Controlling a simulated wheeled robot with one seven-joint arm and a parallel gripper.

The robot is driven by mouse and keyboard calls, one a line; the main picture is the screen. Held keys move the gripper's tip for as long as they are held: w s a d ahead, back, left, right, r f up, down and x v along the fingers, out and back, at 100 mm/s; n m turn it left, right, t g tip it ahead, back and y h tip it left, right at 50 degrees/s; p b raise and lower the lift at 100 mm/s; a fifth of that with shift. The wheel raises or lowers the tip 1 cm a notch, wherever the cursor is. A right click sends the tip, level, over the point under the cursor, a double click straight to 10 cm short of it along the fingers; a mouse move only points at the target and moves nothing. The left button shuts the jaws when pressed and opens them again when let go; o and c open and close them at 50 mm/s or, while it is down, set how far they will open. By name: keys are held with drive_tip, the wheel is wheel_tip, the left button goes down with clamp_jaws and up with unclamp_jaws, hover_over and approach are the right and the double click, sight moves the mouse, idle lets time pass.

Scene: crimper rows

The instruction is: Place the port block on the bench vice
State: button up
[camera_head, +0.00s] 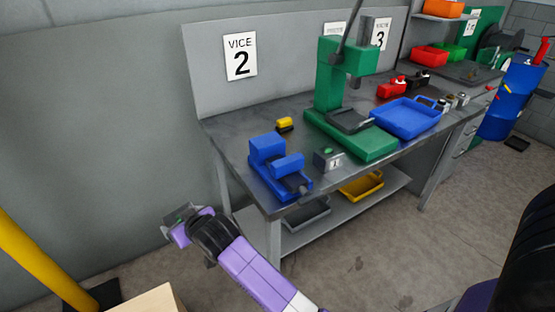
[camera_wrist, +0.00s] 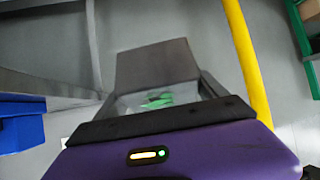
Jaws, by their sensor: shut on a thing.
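My gripper (camera_head: 184,222) is shut on a grey block, which I take to be the port block (camera_wrist: 157,64). The block has a flat grey face and small green parts near the fingers; the rest is hidden by the gripper. In the head view my gripper is left of the workbench, in front of the grey wall and clear of the bench. The blue bench vice (camera_head: 266,152) stands on the bench's near left corner, to the right of and above my gripper in the picture. A blue part (camera_wrist: 20,127) shows at the left edge of the wrist view.
A green press (camera_head: 336,80) and blue tray (camera_head: 405,118) are further right. A yellow post (camera_head: 40,260) stands at lower left.

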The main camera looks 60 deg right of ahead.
drive_tip(key=d+r+m+g+p, duration=0.1)
drive_tip(key=d+r, duration=0.2)
drive_tip(key=d, duration=0.3)
drive_tip(key=d+r+g, duration=0.1)
drive_tip(key=d+r, duration=0.2)
drive_tip(key=d, duration=0.2)
drive_tip(key=s+d+r+m+g+p, duration=0.1)
drive_tip(key=s+d+r, duration=0.25)
drive_tip(key=d, duration=0.35)
drive_tip(key=s+d+r+g, duration=0.1)
drive_tip(key=s+d+r, duration=0.2)
drive_tip(key=s+d, duration=0.35)
drive_tip(key=s+d+r+m+g+p, duration=0.1)
drive_tip(key=s+d+r, duration=0.25)
drive_tip(key=d, duration=0.45)
drive_tip(key=f+b, duration=0.9)
drive_tip(key=shift+w+d+f, duration=0.25)
drive_tip(key=shift+w+f, duration=0.15)
drive_tip(key=o, duration=2)
drive_tip(key=shift+a, duration=0.1)
drive_tip(key=b+v, duration=0.1)
drive_tip(key=v, duration=1.1)
